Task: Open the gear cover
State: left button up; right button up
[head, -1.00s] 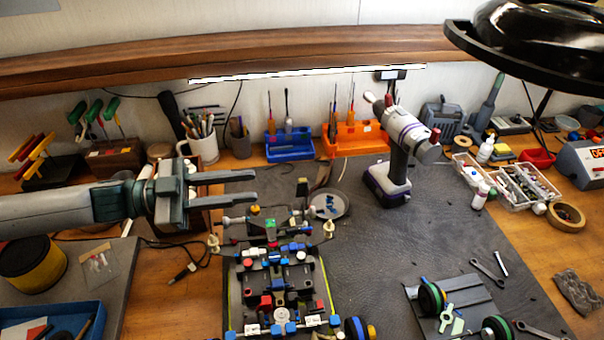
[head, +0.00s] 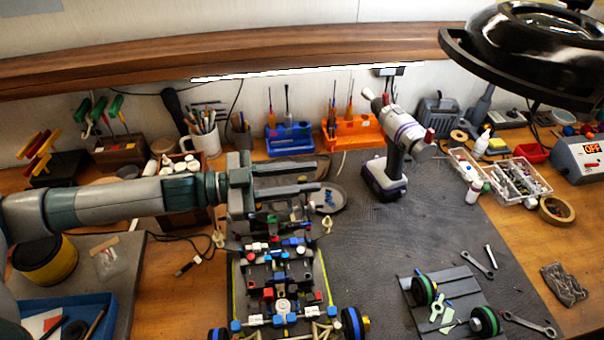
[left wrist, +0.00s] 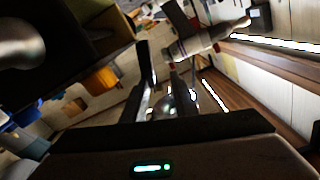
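The RC car chassis (head: 282,300) sits on the dark mat, with red, blue and white parts along it and wheels at its near end. I cannot pick out the gear cover for certain among these parts. My left gripper (head: 318,177) is over the far end of the car, its fingers pointing right. The fingers are apart with nothing seen between them, and they hide part of the car's far end. The left wrist view is dark and tilted, with the fingers (left wrist: 166,85) near its middle. My right gripper is in neither view.
A panel with wheels (head: 452,295) lies at the right. Tool holders line the wall. The mat between car and panel is clear.

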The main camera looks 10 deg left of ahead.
pick_arm(q)
grip_shut()
jog(key=p, duration=0.1)
jog(key=w+n+p, duration=0.1)
jog(key=shift+a+r+p, duration=0.15)
jog(key=shift+r+p, duration=0.15)
jog(key=shift+w+a+n+p, duration=0.15)
jog(key=shift+w+n+p, duration=0.1)
jog(key=shift+n+p, duration=0.6)
jog(key=shift+w+a+f+n+p, duration=0.2)
jog(key=shift+w+n+p, duration=0.25)
jog(key=shift+n+p, duration=0.35)
jog(key=shift+w+a+f+n+p, duration=0.15)
jog(key=shift+w+n+p, duration=0.3)
jog(key=shift+n, duration=0.5)
